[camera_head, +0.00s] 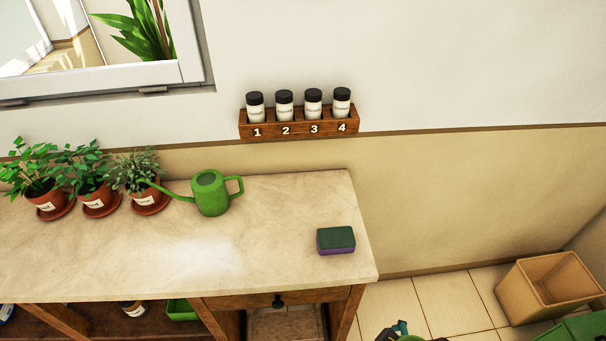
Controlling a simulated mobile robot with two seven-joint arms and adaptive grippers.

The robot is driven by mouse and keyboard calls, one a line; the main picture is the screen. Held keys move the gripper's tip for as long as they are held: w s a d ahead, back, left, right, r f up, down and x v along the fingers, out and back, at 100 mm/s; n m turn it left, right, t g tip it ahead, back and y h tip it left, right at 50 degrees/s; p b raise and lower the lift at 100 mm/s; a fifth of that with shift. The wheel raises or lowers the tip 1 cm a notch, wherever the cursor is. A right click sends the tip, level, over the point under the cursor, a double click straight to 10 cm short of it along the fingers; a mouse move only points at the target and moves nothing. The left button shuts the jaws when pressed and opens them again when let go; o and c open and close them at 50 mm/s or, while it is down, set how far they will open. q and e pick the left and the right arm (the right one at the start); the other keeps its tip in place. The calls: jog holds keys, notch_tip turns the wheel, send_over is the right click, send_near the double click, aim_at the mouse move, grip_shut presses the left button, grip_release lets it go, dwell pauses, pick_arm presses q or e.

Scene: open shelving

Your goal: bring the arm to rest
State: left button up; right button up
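A sponge (336,240), dark green above and purple below, lies near the table's right end. Several white jars with black lids (284,104) stand in a wooden wall rack (299,131) numbered 1 to 4.
Three labelled potted plants (98,203) stand on saucers at the table's left. A tan bin (551,285) is on the floor at right, near a green container (575,329). A small dark teal and green object (402,329) is cut off at the bottom edge and unclear.

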jog(key=s+f+g, duration=0.1)
jog(key=s+f, duration=0.1)
jog(key=f, duration=0.8)
jog(key=s+f, duration=0.2)
jog(key=f, duration=0.9)
pick_arm(q)
jog(key=shift+s+f+b, duration=0.45)
jog(key=shift+f+b, duration=0.3)
jog(key=shift+f, duration=0.05)
pick_arm(e)
jog(key=s+d+f+g, duration=0.1)
jog(key=s+d+f, duration=0.1)
jog(key=s+f, duration=1)
jog(key=shift+s+d+f, duration=0.35)
jog(key=shift+s+f, duration=0.05)
jog(key=shift+s, duration=0.5)
